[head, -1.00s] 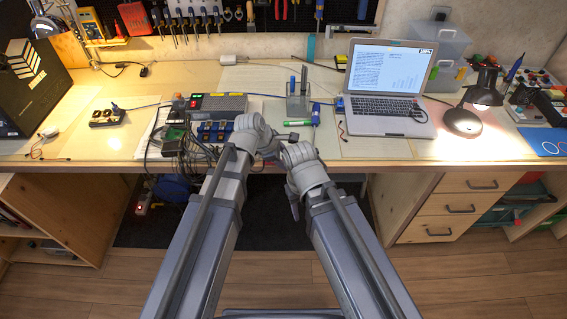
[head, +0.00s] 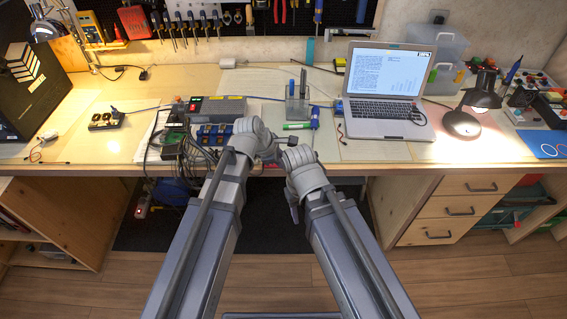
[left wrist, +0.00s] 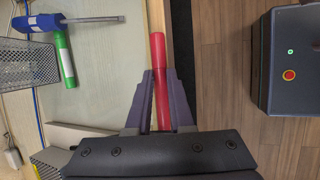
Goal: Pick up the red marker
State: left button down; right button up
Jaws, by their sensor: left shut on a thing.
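In the left wrist view a red marker (left wrist: 158,48) lies lengthwise between the fingers of my left gripper (left wrist: 158,76), close to the desk's front edge. The fingers are shut on it, and one end sticks out past the fingertips. Whether the marker touches the desk, I cannot tell. In the head view my left gripper's wrist is beside my right wrist at the desk's front edge, and the marker is hidden there. My right arm's wrist (head: 303,165) shows in the head view, but its fingers cannot be made out.
A green marker (left wrist: 65,58), a blue-handled screwdriver (left wrist: 72,20) and a mesh pen holder (left wrist: 28,62) are nearby on the desk. A laptop (head: 388,85) and black lamp (head: 474,105) stand to the right. Cables and a power box (head: 222,106) lie to the left.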

pick_arm(q)
notch_tip(320, 180, up, 10)
jog(key=p, duration=0.9)
jog(key=shift+p, duration=0.4)
jog(key=shift+f, duration=0.1)
notch_tip(320, 180, down, 9)
jog(key=b, duration=0.9)
jog(key=shift+f+b, duration=0.2)
jog(key=shift+b, duration=0.1)
jog(key=shift+f, duration=0.2)
jog(key=c, duration=1.3)
grip_release()
jog(key=o, duration=0.5)
jog(key=shift+r, duration=0.1)
